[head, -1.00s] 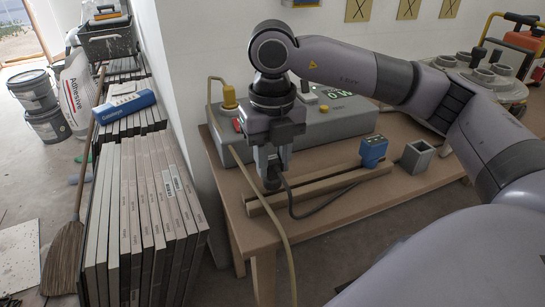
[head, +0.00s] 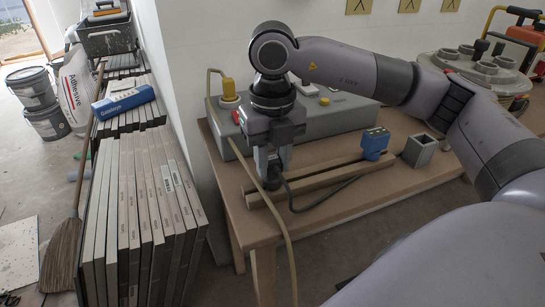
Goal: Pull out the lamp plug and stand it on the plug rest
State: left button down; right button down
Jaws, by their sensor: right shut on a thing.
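My right gripper (head: 271,178) points down over the near left part of the bench, by the left ends of two wooden rails. It is shut on a small dark plug (head: 272,185), mostly hidden between the fingers. A black cord (head: 325,194) leaves it and curves right across the rails. I cannot tell whether the plug touches the bench. A long grey power box (head: 340,117) stands behind, partly covered by my arm. A yellow plug (head: 229,88) with a tan cord sits upright in its left end. A grey square open-topped holder (head: 419,152), possibly the plug rest, stands right. My left gripper is out of view.
The wooden rails (head: 325,178) lie across the bench (head: 400,190), with a blue block-like device (head: 375,141) at their right end. The tan cord (head: 265,205) hangs over the front edge. Tile stacks (head: 145,215) stand close on the left. The front right bench top is clear.

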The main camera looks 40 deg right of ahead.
jog(key=c, duration=0.7)
grip_release()
jog(key=shift+c, duration=0.2)
jog(key=shift+r, duration=0.1)
jog(key=shift+r+p, duration=1.55)
jog(key=shift+r, duration=0.45)
jog(key=shift+r+p, duration=0.6)
jog(key=shift+r, duration=0.3)
notch_tip(320, 180, up, 7)
jog(key=shift+p, duration=0.4)
jog(key=shift+r, duration=0.1)
